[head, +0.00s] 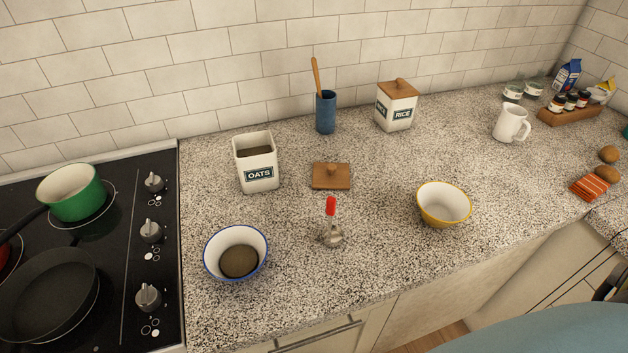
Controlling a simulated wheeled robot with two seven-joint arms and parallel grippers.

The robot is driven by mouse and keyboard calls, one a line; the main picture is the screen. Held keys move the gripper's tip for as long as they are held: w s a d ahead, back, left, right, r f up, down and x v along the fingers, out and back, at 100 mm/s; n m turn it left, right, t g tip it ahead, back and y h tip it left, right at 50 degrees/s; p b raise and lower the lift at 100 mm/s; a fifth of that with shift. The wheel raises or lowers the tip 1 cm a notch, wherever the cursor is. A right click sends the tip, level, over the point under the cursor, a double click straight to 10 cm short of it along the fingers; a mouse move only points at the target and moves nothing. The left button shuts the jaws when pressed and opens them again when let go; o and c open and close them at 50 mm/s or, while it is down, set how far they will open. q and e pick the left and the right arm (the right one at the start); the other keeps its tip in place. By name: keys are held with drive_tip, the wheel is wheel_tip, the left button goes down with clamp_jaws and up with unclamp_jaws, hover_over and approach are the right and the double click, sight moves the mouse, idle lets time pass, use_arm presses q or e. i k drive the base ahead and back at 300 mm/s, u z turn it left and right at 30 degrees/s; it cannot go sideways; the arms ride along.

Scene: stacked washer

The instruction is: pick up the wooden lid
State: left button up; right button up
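A wooden lid (331,177) with a small knob lies flat on the speckled countertop, knob up. It is just right of an open white canister labelled OATS (256,163), which has brown contents inside. A second white canister labelled RICE (396,107) stands further back with its own wooden lid (398,88) on top. Neither of my grippers shows in the head view.
A red-handled scoop (331,222) lies in front of the lid. A blue-rimmed bowl (236,253) with brown contents and a yellow bowl (443,204) flank it. A blue utensil crock (326,112) stands behind. A black cooktop (118,291) with pans is at left.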

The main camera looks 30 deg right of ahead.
sight(328, 175)
drive_tip(key=u, duration=0.9)
drive_tip(key=k, duration=1.45)
drive_tip(key=z, duration=0.65)
drive_tip(key=i, duration=0.95)
drive_tip(key=z, duration=0.05)
